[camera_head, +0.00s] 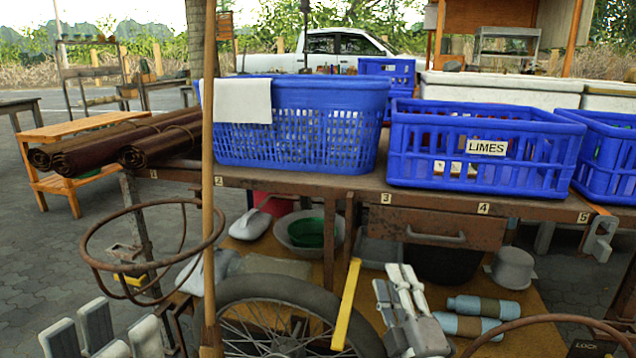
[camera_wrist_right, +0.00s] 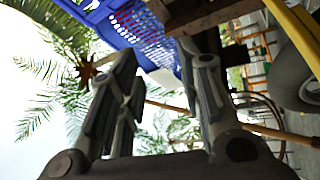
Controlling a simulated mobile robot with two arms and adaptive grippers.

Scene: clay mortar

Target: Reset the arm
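My left gripper (camera_head: 102,330) is at the lower left of the head view, its grey fingers pointing up and apart, with nothing between them. My right gripper (camera_head: 402,290) is in front of the cart's lower shelf, right of the wheel. In the right wrist view the right gripper (camera_wrist_right: 155,55) shows its two fingers spread with an empty gap. Neither gripper touches a basket. The left arm is mostly cut off by the frame.
A wooden cart top (camera_head: 300,181) bears a blue basket (camera_head: 300,125) with a white cloth (camera_head: 242,100), a LIMES crate (camera_head: 480,150) and rolled mats (camera_head: 110,140). A wheel (camera_head: 280,310), wooden pole (camera_head: 208,180), yellow bar (camera_head: 346,305) and rusty ring (camera_head: 150,205) stand near the grippers. Blue bottles (camera_head: 470,325) lie beside the right gripper.

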